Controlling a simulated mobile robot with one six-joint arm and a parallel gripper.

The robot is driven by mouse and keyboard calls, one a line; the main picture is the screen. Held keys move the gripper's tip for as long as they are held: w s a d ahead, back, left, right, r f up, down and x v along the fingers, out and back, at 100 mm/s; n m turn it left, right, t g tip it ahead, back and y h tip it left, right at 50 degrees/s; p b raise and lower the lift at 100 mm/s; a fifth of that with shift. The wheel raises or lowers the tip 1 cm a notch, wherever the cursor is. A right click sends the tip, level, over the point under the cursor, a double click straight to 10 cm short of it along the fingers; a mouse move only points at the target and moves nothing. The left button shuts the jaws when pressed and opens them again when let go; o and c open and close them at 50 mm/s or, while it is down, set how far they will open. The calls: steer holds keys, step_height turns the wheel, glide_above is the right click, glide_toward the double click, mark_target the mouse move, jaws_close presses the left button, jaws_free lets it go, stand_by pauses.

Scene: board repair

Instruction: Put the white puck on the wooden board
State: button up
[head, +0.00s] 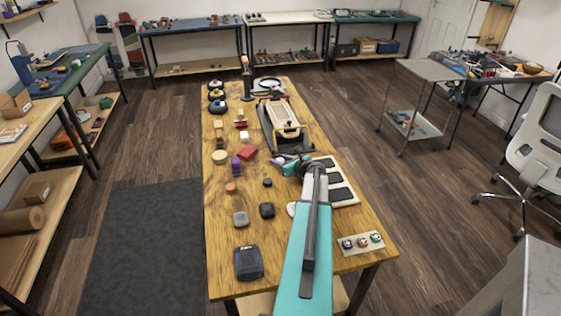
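The wooden board (281,116) is a pale, long board lying in a black frame on the far right half of the wooden table. A white round piece (291,208), which may be the white puck, shows beside my teal arm, which partly hides it. A cream disc (219,156) lies near the table's left edge. My gripper (277,160) is over the table, just nearer than the board's frame and right of a red block. Its fingers are too small to tell whether they are open or hold anything.
The red block (248,153), a purple piece (235,166), an orange disc (231,188) and dark pieces lie on the table (222,270). A white panel with dark pads (337,182) is right of my arm. A dark blue box (248,263) stands near the front.

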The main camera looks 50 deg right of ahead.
steer(key=shift+o, duration=0.6)
steer(key=shift+r, duration=0.1)
steer(key=shift+r, duration=0.15)
steer(key=shift+s+a+r, duration=0.1)
steer(key=shift+s+a, duration=0.1)
steer(key=shift+s, duration=0.3)
steer(key=shift+b+v, duration=1.1)
steer(key=shift+v, duration=4.35)
